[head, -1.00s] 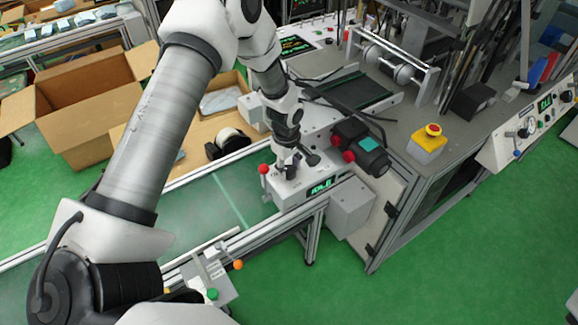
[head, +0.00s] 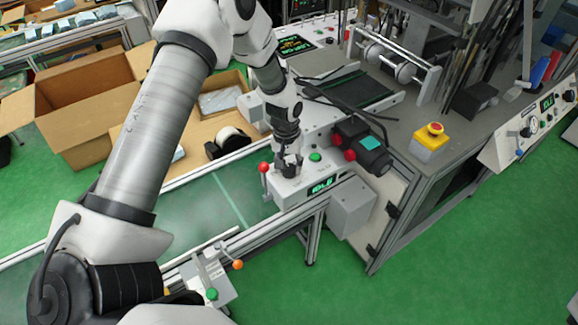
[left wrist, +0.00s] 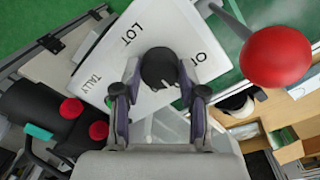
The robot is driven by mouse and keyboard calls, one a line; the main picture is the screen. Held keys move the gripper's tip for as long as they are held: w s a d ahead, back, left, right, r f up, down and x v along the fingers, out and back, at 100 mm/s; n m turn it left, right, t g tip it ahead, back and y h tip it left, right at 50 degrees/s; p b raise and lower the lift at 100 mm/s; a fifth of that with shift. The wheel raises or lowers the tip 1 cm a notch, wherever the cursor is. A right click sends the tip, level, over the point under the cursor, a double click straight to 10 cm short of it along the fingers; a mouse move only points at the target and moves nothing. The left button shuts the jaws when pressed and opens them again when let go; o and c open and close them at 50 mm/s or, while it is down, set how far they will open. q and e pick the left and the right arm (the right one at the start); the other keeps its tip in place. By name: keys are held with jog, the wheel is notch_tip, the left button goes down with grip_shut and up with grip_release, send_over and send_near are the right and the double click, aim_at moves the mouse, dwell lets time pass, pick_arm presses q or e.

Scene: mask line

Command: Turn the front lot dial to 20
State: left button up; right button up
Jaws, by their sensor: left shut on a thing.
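The lot dial is a round black knob (left wrist: 158,66) on a white panel marked LOT and TALLY in the left wrist view. My left gripper (left wrist: 159,86) points at the panel with one finger on each side of the knob and is shut on it. In the head view my left gripper (head: 288,166) comes straight down onto the top of the white control box (head: 285,192), and it hides most of the knob. The green digital display (head: 323,187) on the box's front is lit, but its figures are too small to read surely. My right gripper is not in view.
A red ball lever (head: 264,168) stands close left of my gripper; its red ball (left wrist: 275,57) looms large in the left wrist view. A green button (head: 315,157) sits right of the gripper. A dark motor (head: 362,148) is behind. Green floor (head: 300,285) lies open in front.

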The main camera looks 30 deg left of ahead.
pick_arm(q)
jog(key=m, duration=0.3)
jog(key=m+b, duration=0.1)
jog(key=shift+s+f+m, duration=0.1)
jog(key=shift+f+m, duration=0.15)
jog(key=shift+m, duration=0.05)
jog(key=m, duration=0.4)
jog(key=shift+b, duration=0.35)
jog(key=shift+r, duration=0.1)
jog(key=o, duration=1.1)
jog(key=shift+o, duration=0.2)
jog(key=shift+w, duration=0.2)
